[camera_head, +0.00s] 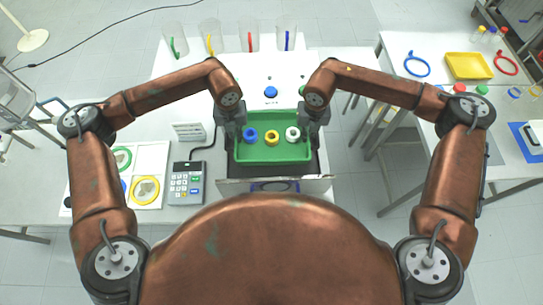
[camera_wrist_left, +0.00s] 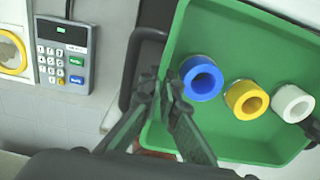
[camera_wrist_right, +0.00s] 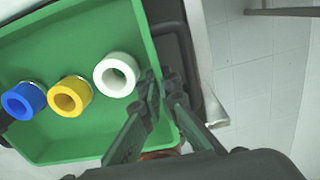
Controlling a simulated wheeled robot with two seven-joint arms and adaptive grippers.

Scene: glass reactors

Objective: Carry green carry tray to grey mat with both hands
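The green carry tray (camera_head: 270,154) is in front of me, holding a blue ring (camera_head: 250,134), a yellow ring (camera_head: 272,138) and a white ring (camera_head: 292,133). My left gripper (camera_wrist_left: 168,88) is at the tray's left wall, one finger inside and one outside, closed on it. My right gripper (camera_wrist_right: 160,84) closes on the right wall in the same way. The tray looks level; I cannot tell whether it is lifted. A dark grey surface (camera_head: 322,165) shows under and beside the tray; I cannot tell whether it is the grey mat.
A keypad device (camera_head: 187,183) and a white board with coloured rings (camera_head: 150,160) lie left of the tray. Clear cylinders (camera_head: 210,38) line the table's back edge. A blue-topped item (camera_head: 270,91) stands behind the tray. A side table with a yellow tray (camera_head: 468,66) is at right.

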